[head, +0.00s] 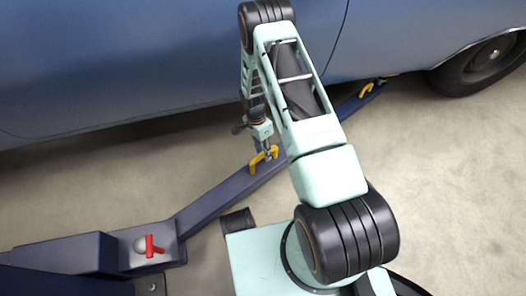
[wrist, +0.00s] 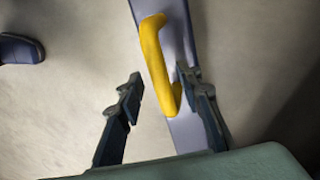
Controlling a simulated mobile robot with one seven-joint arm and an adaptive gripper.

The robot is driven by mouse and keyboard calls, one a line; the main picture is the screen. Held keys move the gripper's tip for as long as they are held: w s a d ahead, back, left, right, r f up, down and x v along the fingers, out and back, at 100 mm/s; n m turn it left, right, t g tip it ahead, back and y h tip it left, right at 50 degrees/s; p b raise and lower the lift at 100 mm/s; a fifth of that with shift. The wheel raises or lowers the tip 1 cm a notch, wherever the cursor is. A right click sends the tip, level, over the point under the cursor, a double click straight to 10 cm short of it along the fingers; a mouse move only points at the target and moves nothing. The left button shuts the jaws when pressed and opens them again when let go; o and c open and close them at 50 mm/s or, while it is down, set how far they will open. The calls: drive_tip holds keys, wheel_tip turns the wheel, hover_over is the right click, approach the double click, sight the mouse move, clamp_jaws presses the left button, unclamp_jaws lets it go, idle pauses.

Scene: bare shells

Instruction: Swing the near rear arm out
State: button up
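The near rear arm is a long dark-blue lift arm (head: 215,205). It runs from the post base at lower left up and right, under the car. A yellow handle (head: 256,163) stands on it near its middle. In the wrist view the handle (wrist: 156,60) is a bent yellow bar on the grey-blue arm (wrist: 187,133). My gripper (head: 268,154) is just over the handle. In the wrist view my gripper (wrist: 158,82) is open, one finger on each side of the handle in the picture. There is a gap on the left; contact on the right is unclear.
The blue car (head: 130,60) is above and behind, with a wheel (head: 490,62) at right. A second yellow handle (head: 366,90) is farther along, near the car's underside. A red lever (head: 152,247) is on the base at lower left. Concrete floor is clear to the right.

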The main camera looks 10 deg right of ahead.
clamp_jaws()
idle(0.3)
